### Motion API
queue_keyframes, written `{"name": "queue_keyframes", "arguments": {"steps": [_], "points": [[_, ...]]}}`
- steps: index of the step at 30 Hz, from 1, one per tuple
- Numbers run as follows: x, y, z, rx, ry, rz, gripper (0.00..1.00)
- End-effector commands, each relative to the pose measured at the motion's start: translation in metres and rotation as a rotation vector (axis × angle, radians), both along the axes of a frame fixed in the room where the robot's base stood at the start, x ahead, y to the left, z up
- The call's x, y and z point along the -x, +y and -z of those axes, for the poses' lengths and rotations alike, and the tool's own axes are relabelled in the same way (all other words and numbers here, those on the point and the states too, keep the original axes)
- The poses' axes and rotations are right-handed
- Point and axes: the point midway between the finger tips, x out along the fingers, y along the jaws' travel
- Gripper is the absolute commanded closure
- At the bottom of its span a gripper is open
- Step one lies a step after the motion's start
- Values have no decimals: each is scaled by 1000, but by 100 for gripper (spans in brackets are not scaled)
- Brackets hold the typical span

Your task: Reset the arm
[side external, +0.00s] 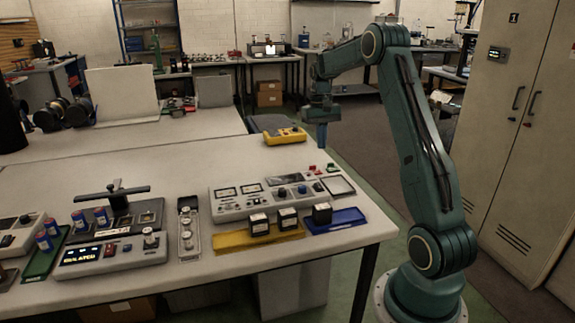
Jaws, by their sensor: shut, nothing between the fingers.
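My gripper (321,140) hangs at the end of my green arm, pointing down above the right end of the white workbench (180,275). It is shut and holds nothing. It is to the right of a yellow multimeter-like device (286,136) and apart from it. Blue cylinders with red tops (80,221) stand at the left, by a press-like station with a dark lever (115,195). A grey control box with a lit display (108,254) sits in front of the station.
A long instrument panel (268,194) lies mid-bench. In front of it, small black-and-white blocks (287,218) stand by a yellow tray (232,241) and a blue tray (350,219). A grey cabinet (515,120) stands at the right. The bench's rear half is mostly clear.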

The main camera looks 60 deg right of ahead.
Motion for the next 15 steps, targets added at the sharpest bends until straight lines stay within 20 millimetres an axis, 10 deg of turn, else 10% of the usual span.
{"name": "queue_keyframes", "arguments": {"steps": [15], "points": [[-4,123,-84,105,-129,-200,100]]}}
